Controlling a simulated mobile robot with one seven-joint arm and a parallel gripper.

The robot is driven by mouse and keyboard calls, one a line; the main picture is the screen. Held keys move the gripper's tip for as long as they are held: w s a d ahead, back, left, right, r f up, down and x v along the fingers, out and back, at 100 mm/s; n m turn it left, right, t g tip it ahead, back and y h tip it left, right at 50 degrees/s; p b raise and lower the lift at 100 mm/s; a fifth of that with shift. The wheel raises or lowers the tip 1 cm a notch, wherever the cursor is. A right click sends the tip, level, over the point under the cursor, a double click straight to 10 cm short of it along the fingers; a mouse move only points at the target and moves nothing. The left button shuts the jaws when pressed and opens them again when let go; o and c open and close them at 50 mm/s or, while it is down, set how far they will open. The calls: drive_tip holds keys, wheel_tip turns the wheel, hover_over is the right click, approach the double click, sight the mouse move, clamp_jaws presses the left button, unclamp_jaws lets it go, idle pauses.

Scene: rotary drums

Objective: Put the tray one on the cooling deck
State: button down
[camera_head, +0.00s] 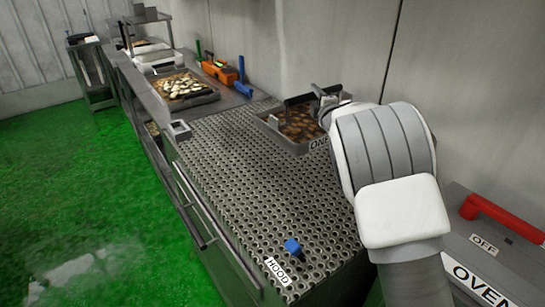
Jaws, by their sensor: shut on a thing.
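The tray one (267,122) is a grey rectangular tray with the label "ONE" on its front side and brown round pieces inside. It is at or just above the back edge of the perforated metal deck (240,190); I cannot tell whether it touches the deck. My gripper (318,97) is at the tray's right side, shut on the tray, with my white and grey arm reaching in from the right. My arm hides part of the tray's right end. No label naming the cooling deck is readable; the perforated deck carries a "HOOD" label at its front.
A blue knob (292,246) stands near the deck's front edge. Another tray with pale pieces (184,88) lies farther left, near an orange toolbox (220,70) and a blue tool (241,78). An oven (490,250) with a red handle is at right. The deck's middle is clear.

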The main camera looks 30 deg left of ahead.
drive_tip(key=shift+w+f, duration=0.2)
drive_tip(key=shift+f, duration=0.05)
drive_tip(key=shift+f+b, duration=0.15)
drive_tip(key=shift+b, duration=0.15)
drive_tip(key=b, duration=0.1)
approach(274, 111)
drive_tip(key=x, duration=0.5)
drive_tip(key=shift+w, duration=0.15)
drive_tip(key=shift+a+f+b, duration=0.1)
drive_tip(key=shift+f+b, duration=0.2)
drive_tip(key=shift+f, duration=1.75)
drive_tip(key=shift+f, duration=0.15)
drive_tip(key=c, duration=1.1)
unclamp_jaws()
drive_tip(key=shift+f, duration=0.25)
drive_tip(key=o, duration=0.5)
drive_tip(key=shift+c, duration=0.2)
drive_tip(key=shift+s+r, duration=0.2)
